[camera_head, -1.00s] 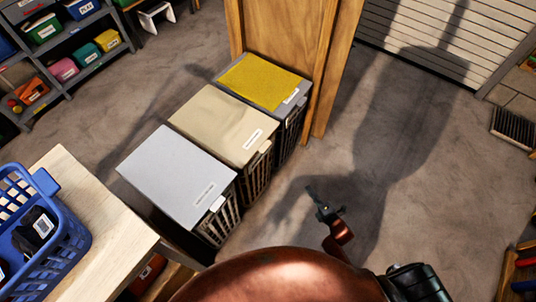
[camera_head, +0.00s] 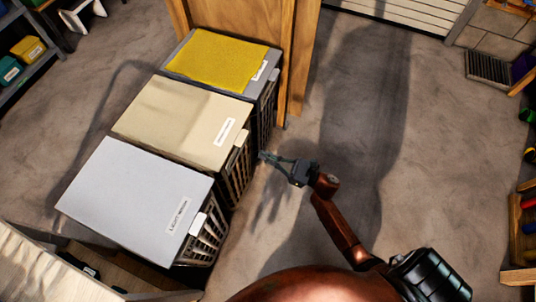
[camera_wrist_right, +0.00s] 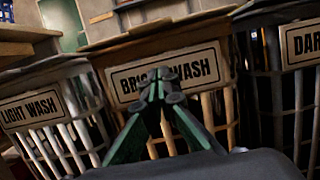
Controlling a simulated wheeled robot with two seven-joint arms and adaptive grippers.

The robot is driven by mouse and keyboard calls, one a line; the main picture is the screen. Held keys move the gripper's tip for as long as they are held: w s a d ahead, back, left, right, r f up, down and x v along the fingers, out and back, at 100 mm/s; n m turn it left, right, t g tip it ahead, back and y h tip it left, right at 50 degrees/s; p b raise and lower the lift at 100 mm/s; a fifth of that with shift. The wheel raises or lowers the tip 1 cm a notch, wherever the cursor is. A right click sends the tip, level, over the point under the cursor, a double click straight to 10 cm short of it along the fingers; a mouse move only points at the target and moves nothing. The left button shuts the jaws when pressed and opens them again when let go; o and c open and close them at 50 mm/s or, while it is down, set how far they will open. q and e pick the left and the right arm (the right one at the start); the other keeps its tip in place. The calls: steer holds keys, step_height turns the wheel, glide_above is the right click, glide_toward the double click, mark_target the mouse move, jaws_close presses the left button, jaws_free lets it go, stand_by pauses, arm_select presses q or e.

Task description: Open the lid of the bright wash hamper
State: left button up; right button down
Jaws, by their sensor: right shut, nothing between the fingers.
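The bright wash hamper is the middle of three in a row. Its beige lid (camera_head: 183,122) is shut, with a small tab at its front edge. In the right wrist view its BRIGHT WASH label (camera_wrist_right: 198,66) is on the slatted front, partly covered by my fingers. My right gripper (camera_head: 263,156) is shut and empty, its fingertips just in front of the hamper's front side. In the wrist view the fingertips (camera_wrist_right: 162,82) overlap the label; whether they touch it I cannot tell. My left gripper is not in view.
The light wash hamper (camera_head: 135,200), with a pale grey lid, stands nearer; the dark one (camera_head: 262,92), with a yellow cloth (camera_head: 222,60) on top, stands farther. A wooden cabinet (camera_head: 300,60) stands behind. The floor (camera_head: 370,130) right of the hampers is clear.

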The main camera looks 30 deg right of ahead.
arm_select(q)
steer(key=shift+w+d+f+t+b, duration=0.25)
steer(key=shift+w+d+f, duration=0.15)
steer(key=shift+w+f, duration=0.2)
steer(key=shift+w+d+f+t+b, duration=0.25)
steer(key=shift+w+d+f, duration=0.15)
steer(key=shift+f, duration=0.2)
arm_select(e)
steer(key=w+a+r, duration=0.3)
steer(key=w+r, duration=0.1)
steer(key=r, duration=0.1)
steer(key=shift+w+a+r, duration=0.15)
steer(key=shift+w+a, duration=0.2)
steer(key=shift+w, duration=0.05)
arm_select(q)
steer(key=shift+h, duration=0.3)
arm_select(e)
steer(key=shift+d, duration=0.1)
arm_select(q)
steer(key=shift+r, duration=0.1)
arm_select(e)
steer(key=shift+r, duration=0.1)
